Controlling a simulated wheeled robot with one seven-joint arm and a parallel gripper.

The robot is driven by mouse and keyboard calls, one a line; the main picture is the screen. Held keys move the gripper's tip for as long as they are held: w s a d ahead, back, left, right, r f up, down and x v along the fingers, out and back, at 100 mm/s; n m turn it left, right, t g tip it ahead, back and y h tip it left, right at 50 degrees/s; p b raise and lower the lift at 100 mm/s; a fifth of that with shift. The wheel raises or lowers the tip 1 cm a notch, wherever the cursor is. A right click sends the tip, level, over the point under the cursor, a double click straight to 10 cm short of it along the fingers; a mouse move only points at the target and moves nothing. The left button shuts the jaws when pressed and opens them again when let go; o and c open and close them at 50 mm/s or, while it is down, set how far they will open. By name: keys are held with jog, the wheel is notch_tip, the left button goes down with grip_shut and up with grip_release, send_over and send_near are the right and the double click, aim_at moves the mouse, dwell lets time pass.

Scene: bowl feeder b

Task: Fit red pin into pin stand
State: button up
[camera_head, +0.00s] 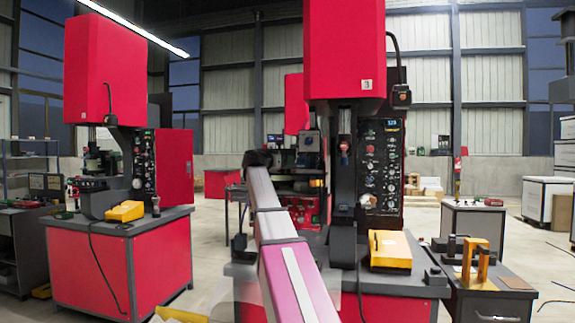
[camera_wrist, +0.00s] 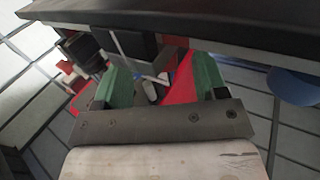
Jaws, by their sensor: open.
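My gripper (camera_wrist: 160,76) shows in the wrist view with two green fingers spread apart and nothing clearly held between them. In the head view, my arm reaches up and away from the bottom centre, and I cannot make out the fingers there. I cannot clearly identify the red pin or the pin stand in either view. A yellow frame-like fixture (camera_head: 482,264) stands on the low dark table at the right, but I cannot tell whether it is the stand. A red surface (camera_wrist: 181,82) shows beyond the fingers.
A red machine (camera_head: 345,45) stands ahead with a yellow box (camera_head: 390,250) on its bench. Another red machine (camera_head: 105,70) stands at the left. In the wrist view, a dark edge (camera_wrist: 200,22) crosses the top. Tiled floor shows at the sides.

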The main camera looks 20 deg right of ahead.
jog(key=shift+x, duration=0.8)
jog(key=c, duration=1.1)
jog(key=shift+r, duration=0.1)
jog(key=shift+r, duration=0.45)
notch_tip(320, 180, up, 4)
jog(key=shift+a+f, duration=0.15)
jog(key=shift+f, duration=0.1)
jog(key=s+a+r, duration=0.1)
jog(key=a+r, duration=0.1)
jog(key=a, duration=0.1)
jog(key=s+a+r, duration=0.2)
jog(key=a, duration=0.2)
jog(key=s+a+r, duration=0.2)
jog(key=a, duration=0.1)
jog(key=shift+s+a+r, duration=0.1)
jog(key=shift+a+r, duration=0.05)
jog(key=shift+r, duration=0.1)
jog(key=shift+f, duration=0.1)
